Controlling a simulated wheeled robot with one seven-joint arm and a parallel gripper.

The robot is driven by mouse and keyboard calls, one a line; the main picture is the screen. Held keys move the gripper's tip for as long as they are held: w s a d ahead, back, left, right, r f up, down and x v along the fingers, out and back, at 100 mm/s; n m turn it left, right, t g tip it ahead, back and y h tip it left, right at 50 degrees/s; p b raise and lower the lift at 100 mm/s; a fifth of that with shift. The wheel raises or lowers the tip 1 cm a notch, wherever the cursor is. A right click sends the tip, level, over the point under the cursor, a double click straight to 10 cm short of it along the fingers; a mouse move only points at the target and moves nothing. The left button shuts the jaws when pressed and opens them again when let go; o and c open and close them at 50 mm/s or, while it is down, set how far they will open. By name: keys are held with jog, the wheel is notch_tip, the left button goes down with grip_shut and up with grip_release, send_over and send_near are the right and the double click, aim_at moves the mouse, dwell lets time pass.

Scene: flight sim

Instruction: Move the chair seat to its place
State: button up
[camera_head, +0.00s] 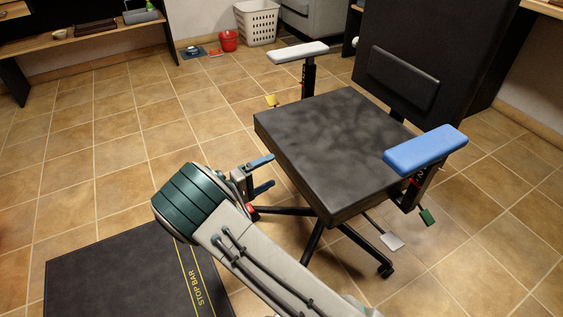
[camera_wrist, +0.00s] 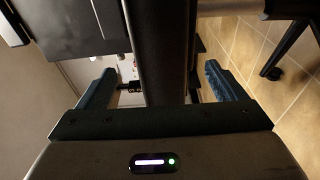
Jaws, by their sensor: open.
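The chair seat (camera_head: 335,145) is a thick dark cushion on the office chair in the head view. My gripper (camera_head: 264,174) is at the seat's near left edge, with its two blue fingers apart, one above the other. In the wrist view my gripper (camera_wrist: 162,84) has a finger on either side of a dark upright band, which appears to be the seat's edge (camera_wrist: 163,45). There is a visible gap beside the right finger. The head view does not show clearly whether either finger touches the seat.
The chair has a blue armrest (camera_head: 425,150), a pale armrest (camera_head: 297,53), a backrest (camera_head: 403,80), a green paddle (camera_head: 427,216) and a grey paddle (camera_head: 391,241). A dark mat (camera_head: 110,275) lies at lower left. A red bucket (camera_head: 228,41) and white basket (camera_head: 257,22) stand behind. Tiled floor at left is clear.

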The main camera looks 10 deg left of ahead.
jog(key=v, duration=0.5)
jog(key=shift+s+a+p, duration=0.1)
jog(key=shift+s+p, duration=0.1)
jog(key=shift+p, duration=0.2)
jog(key=s+d+r+m+g+y+p, duration=0.25)
jog(key=d+r+g+p, duration=0.4)
jog(key=d+r, duration=0.55)
jog(key=s+d+r+m+g+y+p, duration=0.1)
jog(key=d+r+m+g+y+p, duration=0.3)
jog(key=d+r+p, duration=0.65)
jog(key=s+d+r+y+p, duration=0.2)
jog(key=s+r+p, duration=0.3)
jog(key=r, duration=0.4)
jog(key=s+d+r+m+y+p, duration=0.1)
jog(key=s+d+r+p, duration=0.3)
jog(key=r, duration=0.5)
jog(key=s+d+r+m+t+y+p, duration=0.1)
jog(key=s+d+r+y+p, duration=0.2)
jog(key=s+r+p, duration=0.3)
jog(key=shift+s+r+y, duration=0.35)
jog(key=shift+s+r, duration=0.9)
jog(key=shift+r, duration=0.85)
jog(key=shift+d, duration=0.15)
